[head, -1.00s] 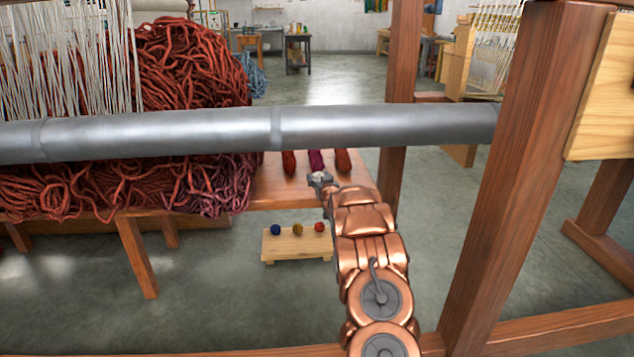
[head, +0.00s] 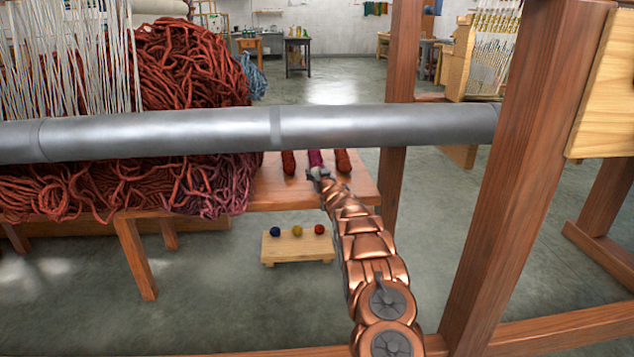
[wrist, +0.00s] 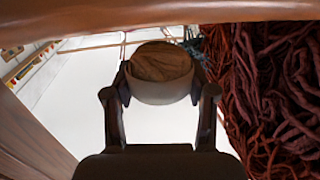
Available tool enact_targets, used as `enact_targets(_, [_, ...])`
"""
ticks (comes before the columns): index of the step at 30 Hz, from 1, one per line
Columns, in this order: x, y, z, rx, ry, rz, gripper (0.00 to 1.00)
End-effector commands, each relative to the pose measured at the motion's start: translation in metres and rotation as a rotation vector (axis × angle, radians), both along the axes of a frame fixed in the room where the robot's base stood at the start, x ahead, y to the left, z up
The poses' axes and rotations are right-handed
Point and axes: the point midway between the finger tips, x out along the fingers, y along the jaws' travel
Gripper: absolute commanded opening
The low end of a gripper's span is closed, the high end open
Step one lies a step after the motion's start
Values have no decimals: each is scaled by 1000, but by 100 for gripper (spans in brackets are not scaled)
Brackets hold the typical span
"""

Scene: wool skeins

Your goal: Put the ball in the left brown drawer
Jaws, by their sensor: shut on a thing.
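My gripper (head: 319,173) is at the wooden bench, in front of the hanging skeins. In the wrist view my gripper (wrist: 162,92) is shut on a rounded, ball-like thing (wrist: 162,72), brown on top and pale below. It sits between the two fingers; its full shape is hidden. On a low wooden stand (head: 297,249) are a blue ball (head: 275,231), a yellow ball (head: 297,231) and a red ball (head: 319,229), apart from my gripper. I can make out no brown drawer in either view.
A grey metal roller (head: 200,132) crosses in front of the bench (head: 275,190). Red and purple skeins (head: 315,160) lie behind it. A large red wool heap (head: 190,70) fills the left. A thick wooden post (head: 530,170) stands at right. The floor around the low stand is clear.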

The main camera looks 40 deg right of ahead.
Motion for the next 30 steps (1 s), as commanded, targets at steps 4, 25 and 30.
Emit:
enact_targets(4, [1, -1, 0, 0, -2, -1, 22])
enact_targets(25, [4, -4, -35, -1, -3, -4, 22])
enact_targets(30, [4, -4, -38, -1, -3, -3, 60])
